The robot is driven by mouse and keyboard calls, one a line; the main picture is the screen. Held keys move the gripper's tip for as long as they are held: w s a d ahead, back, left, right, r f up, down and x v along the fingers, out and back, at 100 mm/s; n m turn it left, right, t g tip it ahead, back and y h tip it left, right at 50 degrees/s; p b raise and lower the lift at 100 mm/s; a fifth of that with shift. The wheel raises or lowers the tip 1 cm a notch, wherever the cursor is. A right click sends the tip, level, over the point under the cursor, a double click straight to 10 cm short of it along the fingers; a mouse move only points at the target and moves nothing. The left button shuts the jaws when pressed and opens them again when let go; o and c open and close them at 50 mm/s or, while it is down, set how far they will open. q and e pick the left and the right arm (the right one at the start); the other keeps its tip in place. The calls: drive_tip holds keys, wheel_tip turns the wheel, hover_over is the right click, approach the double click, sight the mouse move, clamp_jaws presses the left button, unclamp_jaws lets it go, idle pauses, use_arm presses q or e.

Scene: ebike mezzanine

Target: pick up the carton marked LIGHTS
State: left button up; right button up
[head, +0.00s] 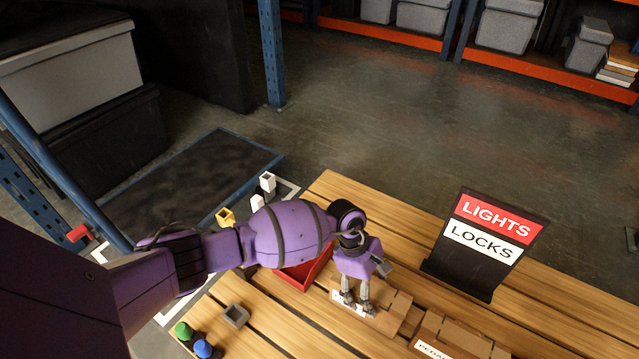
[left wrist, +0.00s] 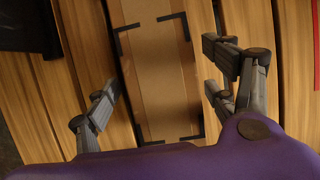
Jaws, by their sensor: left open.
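A brown carton (head: 396,312) lies on the wooden slatted table under my left gripper (head: 357,307). Its white label is mostly hidden behind the fingers, so I cannot read it. In the left wrist view, the carton (left wrist: 158,80) shows black corner marks and runs between the two spread fingers of my left gripper (left wrist: 163,88). The gripper is open, one finger on each side, with gaps to the carton. A second carton (head: 462,336) lies to the right, its label partly cut off by the frame edge. My right gripper is in neither view.
A black stand with a red LIGHTS sign (head: 494,217) and a white LOCKS sign (head: 480,241) stands behind the cartons. A red tray (head: 302,276) is partly behind my arm. A small grey square holder (head: 235,316) and green and blue pieces (head: 203,348) are at the left.

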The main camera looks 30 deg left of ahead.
use_arm(q)
drive_tip(key=b+x, duration=0.2)
drive_tip(key=x, duration=0.2)
drive_tip(key=shift+d+f, duration=0.15)
drive_tip(key=shift+d, duration=0.05)
drive_tip(key=c, duration=1.9)
drive_tip(key=shift+w+r, duration=0.1)
drive_tip(key=shift+r, duration=0.1)
clamp_jaws()
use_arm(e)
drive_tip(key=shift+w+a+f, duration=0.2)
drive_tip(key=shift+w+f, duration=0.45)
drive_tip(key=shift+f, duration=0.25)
